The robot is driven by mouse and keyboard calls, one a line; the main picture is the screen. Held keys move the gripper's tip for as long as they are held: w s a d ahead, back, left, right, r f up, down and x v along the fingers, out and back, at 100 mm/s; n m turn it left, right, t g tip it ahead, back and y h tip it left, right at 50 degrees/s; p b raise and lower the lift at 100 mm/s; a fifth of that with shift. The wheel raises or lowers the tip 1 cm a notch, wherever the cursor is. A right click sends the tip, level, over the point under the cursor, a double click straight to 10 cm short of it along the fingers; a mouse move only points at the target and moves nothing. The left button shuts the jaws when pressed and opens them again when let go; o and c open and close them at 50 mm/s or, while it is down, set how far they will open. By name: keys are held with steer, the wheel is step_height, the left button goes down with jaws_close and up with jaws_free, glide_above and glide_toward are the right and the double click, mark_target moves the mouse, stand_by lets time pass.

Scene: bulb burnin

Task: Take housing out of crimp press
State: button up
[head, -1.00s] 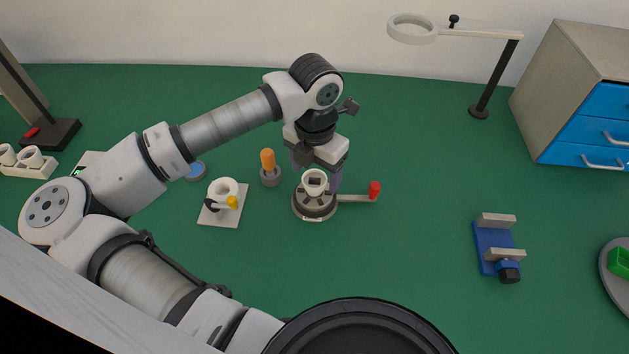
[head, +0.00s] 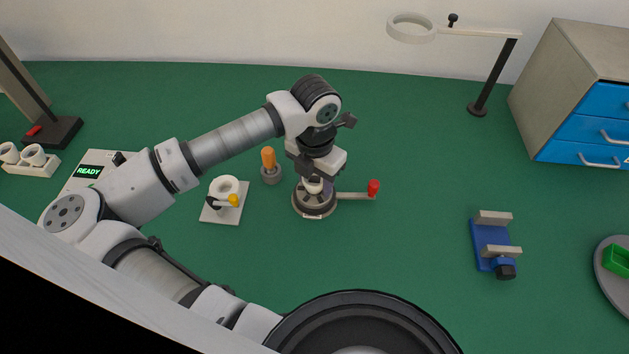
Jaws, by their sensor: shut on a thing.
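The crimp press (head: 314,207) is a round dark grey base with a lever ending in a red knob (head: 374,187) at its right. The white housing (head: 313,185) sits upright at the centre of the press, its upper part hidden by my gripper. My gripper (head: 314,181) points down over the press and is shut on the housing. The fingers are mostly hidden behind the housing and the gripper body.
Left of the press stand an orange-handled tool (head: 269,164) in a grey holder and a white plate fixture (head: 223,205) with a yellow-tipped lever. A box reading READY (head: 88,171) is further left. A blue vise (head: 493,245) stands right; the green mat between is clear.

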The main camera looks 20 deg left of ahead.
steer(key=shift+r, duration=0.1)
step_height(320, 180, up, 24)
steer(key=shift+r+b, duration=0.2)
steer(key=shift+b, duration=0.2)
stand_by(0.6)
steer(key=shift+f, duration=0.15)
